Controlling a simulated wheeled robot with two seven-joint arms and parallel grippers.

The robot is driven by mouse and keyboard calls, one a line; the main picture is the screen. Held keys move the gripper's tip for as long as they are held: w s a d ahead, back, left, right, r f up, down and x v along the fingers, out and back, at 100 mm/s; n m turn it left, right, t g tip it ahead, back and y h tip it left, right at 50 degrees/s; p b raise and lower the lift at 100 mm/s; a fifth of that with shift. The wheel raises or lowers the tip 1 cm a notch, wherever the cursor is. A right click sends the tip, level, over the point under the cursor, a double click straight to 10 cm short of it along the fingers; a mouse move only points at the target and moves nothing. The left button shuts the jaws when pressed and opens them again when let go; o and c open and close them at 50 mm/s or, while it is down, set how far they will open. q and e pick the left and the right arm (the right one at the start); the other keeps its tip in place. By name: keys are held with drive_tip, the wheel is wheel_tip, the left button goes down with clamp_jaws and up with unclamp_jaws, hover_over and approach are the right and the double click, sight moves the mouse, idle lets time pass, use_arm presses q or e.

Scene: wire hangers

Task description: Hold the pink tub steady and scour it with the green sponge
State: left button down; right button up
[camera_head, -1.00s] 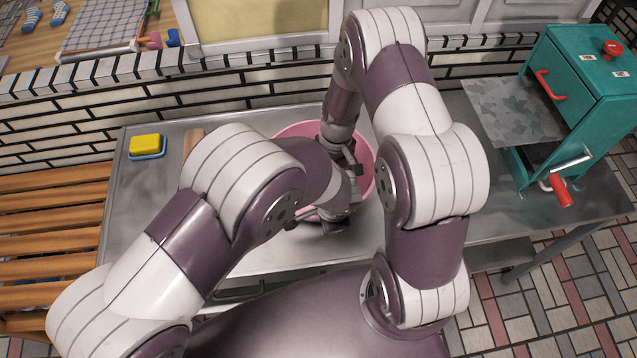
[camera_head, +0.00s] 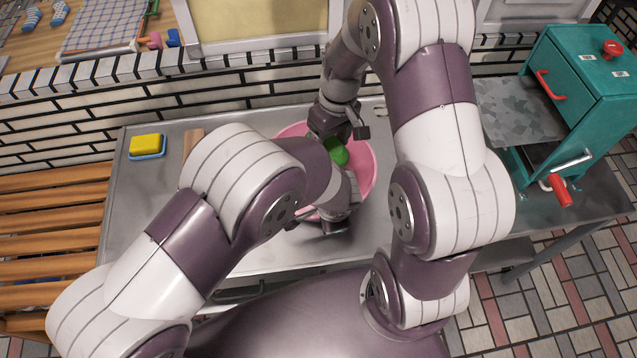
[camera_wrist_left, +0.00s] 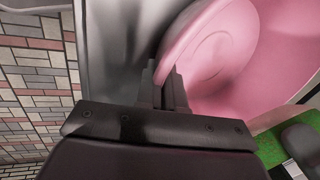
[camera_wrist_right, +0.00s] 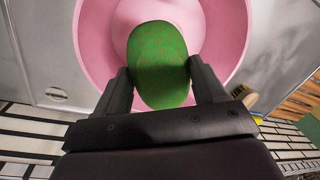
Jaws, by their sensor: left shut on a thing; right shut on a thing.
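The pink tub (camera_head: 366,180) stands on the metal table, partly hidden by my arms. My left gripper (camera_head: 335,226) is at its near rim; in the left wrist view the jaws (camera_wrist_left: 167,80) are shut on the tub's wall (camera_wrist_left: 215,50). My right gripper (camera_head: 336,140) is over the far part of the tub. It is shut on the green sponge (camera_head: 338,156), which also shows between the fingers in the right wrist view (camera_wrist_right: 158,65). The sponge is over the tub's inside; whether it touches the tub cannot be told.
A yellow sponge (camera_head: 146,142) sits on a blue dish (camera_head: 150,155) at the table's left. A brownish object (camera_head: 193,140) lies beside the tub. A tiled wall runs behind the table (camera_head: 125,215).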

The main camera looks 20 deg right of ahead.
idle(0.5)
wheel_tip(320, 180, down, 11)
idle(0.6)
drive_tip(key=shift+f, duration=0.7)
drive_tip(key=shift+w+a+r, duration=0.1)
drive_tip(key=shift+w+a, duration=0.05)
drive_tip(key=shift+a, duration=0.7)
drive_tip(key=shift+w+a, duration=0.1)
drive_tip(key=shift+a, duration=0.75)
use_arm(q)
drive_tip(key=shift+d, duration=0.1)
use_arm(e)
drive_tip(key=shift+a+r, duration=0.1)
drive_tip(key=shift+s+d+r, duration=0.1)
drive_tip(key=shift+s+d, duration=0.05)
drive_tip(key=shift+d, duration=0.75)
drive_tip(key=shift+s+d, duration=0.15)
drive_tip(key=shift+d, duration=0.75)
drive_tip(key=shift+r, duration=0.1)
